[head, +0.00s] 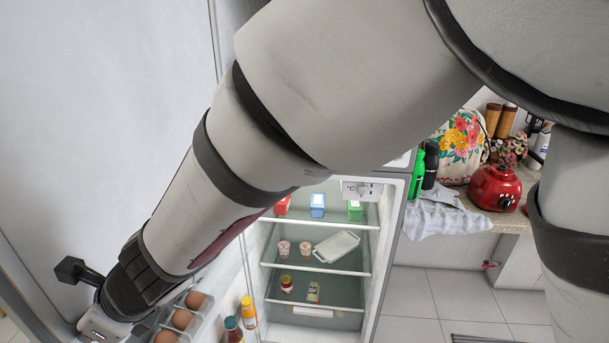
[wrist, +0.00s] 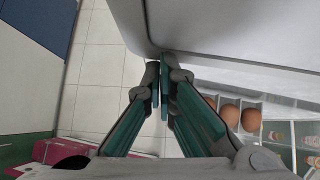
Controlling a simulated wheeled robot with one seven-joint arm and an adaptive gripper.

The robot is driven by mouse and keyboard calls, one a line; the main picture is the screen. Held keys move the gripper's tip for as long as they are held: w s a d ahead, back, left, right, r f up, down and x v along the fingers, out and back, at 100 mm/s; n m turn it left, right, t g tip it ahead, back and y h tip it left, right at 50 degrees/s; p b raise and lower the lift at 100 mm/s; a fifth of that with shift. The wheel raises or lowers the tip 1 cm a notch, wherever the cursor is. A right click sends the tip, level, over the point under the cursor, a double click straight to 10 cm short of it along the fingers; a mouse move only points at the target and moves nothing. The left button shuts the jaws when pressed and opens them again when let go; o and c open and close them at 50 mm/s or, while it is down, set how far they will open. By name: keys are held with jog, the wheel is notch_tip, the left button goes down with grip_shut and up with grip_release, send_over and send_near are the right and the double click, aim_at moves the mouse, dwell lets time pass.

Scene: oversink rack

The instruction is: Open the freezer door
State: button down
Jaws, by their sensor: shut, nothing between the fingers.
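A large pale door panel (head: 100,110) fills the left of the head view; I cannot tell surely whether it is the freezer door. The fridge compartment (head: 318,258) below is open, with its lit shelves showing. My arm crosses in front and hides the freezer area above it. In the wrist view, a pale door panel (wrist: 235,35) fills the upper right. My gripper (wrist: 160,82) is shut and empty close to this panel's lower corner; I cannot tell whether it touches. In the head view its fingers are out of frame.
Eggs (head: 182,319) sit in a door shelf near my wrist, with bottles (head: 248,312) beside them. A counter with a red appliance (head: 495,188) is at right.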

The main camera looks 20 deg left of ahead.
aim_at(74, 324)
jog(key=shift+s+a+m+t+p, duration=0.15)
jog(key=shift+a+m+t+p, duration=0.2)
jog(key=shift+a, duration=1.5)
jog(key=v, duration=1.2)
jog(key=w+d+r+n+t+h, duration=0.1)
jog(key=w+d+r+n, duration=0.2)
jog(key=d, duration=0.5)
jog(key=w+d+r+n+t, duration=0.1)
jog(key=w+d+n+t, duration=0.15)
jog(key=w+d, duration=0.4)
jog(key=w+d+r+n+t+h, duration=0.1)
jog(key=w+d+r+n, duration=0.15)
jog(key=d, duration=0.65)
jog(key=s+d+n+h, duration=0.2)
jog(key=d+n, duration=0.1)
jog(key=d, duration=0.6)
jog(key=s+d+n+t+h, duration=0.1)
jog(key=d+n+h, duration=0.1)
jog(key=d, duration=0.8)
jog(key=s+d+n+t+h, duration=0.1)
jog(key=s+d+n+h, duration=0.1)
jog(key=d, duration=0.7)
jog(key=shift+s+d+n+h, duration=0.3)
jog(key=shift+n+h, duration=0.1)
jog(key=shift+n, duration=0.45)
jog(key=shift+w, duration=0.1)
